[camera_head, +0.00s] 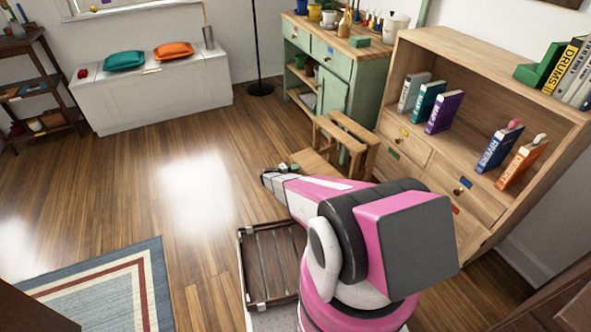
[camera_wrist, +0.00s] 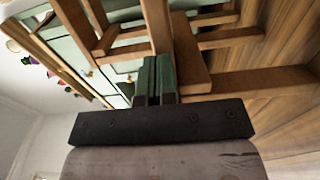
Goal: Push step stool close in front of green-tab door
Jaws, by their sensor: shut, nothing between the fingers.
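The brown wooden step stool (camera_head: 352,128) stands upright on the floor. In the head view it is just left of the wooden bookcase's left end, with its lower part partly behind my arm. In the wrist view its wooden bars (camera_wrist: 185,60) fill the upper middle, close to my fingers. My gripper (camera_wrist: 157,62) has dark green fingers together, with nothing held, right at the stool's bars; contact is unclear. The green tab (camera_head: 394,155) marks a door low on the bookcase's left side, beside the stool. The door's lower part is hidden behind the stool and arm.
Yellow, blue (camera_head: 430,182) and red (camera_head: 456,210) tabs mark other bookcase (camera_head: 430,75) fronts. A green cabinet (camera_head: 340,80) stands behind the stool. A slatted crate (camera_head: 268,262) shows beside my arm. The floor left of it is open, up to a rug (camera_head: 100,285) and white chest (camera_head: 150,95).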

